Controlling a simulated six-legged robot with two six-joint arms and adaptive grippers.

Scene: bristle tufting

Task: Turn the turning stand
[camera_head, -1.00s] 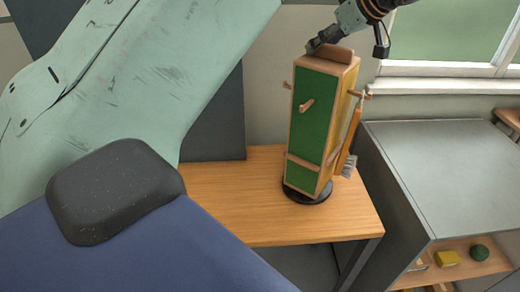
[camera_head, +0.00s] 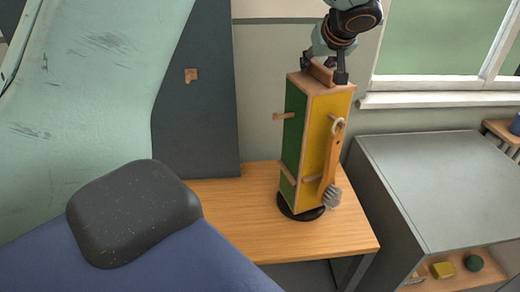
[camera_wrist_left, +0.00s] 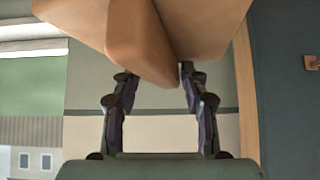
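The turning stand (camera_head: 327,140) is a tall upright box with green and yellow faces and wooden pegs. It stands on a round black base (camera_head: 302,212) on the wooden table. The yellow face shows broadly and the green face narrowly at left. A brush (camera_head: 330,170) hangs on the yellow side. My left gripper (camera_head: 324,71) points down at the wooden handle (camera_head: 320,74) on top, with its fingers apart on either side. The left wrist view shows both fingers (camera_wrist_left: 156,74) near the wood; contact is unclear. My right gripper is not in view.
The wooden table (camera_head: 240,215) has clear room left of the stand. A grey cabinet (camera_head: 430,180) stands close at right, with a yellow block (camera_head: 443,270) and a green ball (camera_head: 473,263) on its shelf. A dark panel (camera_head: 195,110) stands behind.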

